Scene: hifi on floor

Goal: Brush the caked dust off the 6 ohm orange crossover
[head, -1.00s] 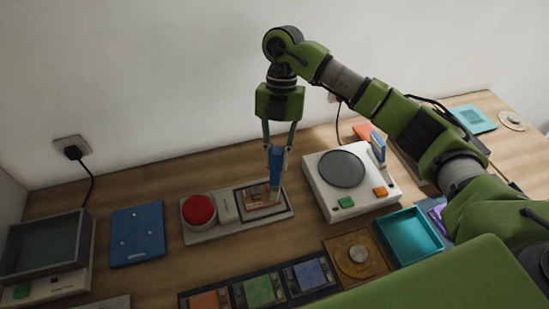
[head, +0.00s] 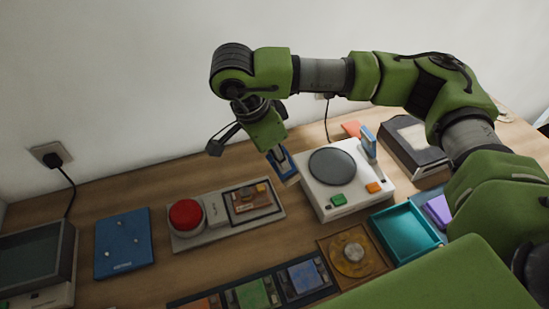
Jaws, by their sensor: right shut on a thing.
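A brown-orange crossover board (head: 251,201) lies in the dark-framed recess of a grey fixture (head: 212,235), right of a big red button (head: 186,215). Small orange and yellow parts show on it; I cannot tell how much dust is on it or read its rating. My right gripper (head: 281,160) is shut on a blue-handled brush (head: 284,166) with a pale lower end. The brush is tilted, apart from the board, above and to its right, close to the left edge of a white device. My left gripper is not in view.
The white device (head: 317,196) has a dark round plate and green and orange buttons. In front are a rack (head: 265,291) of coloured boards, a brown disc plate (head: 352,252) and an empty teal tray (head: 406,232). A blue panel (head: 123,243) lies left.

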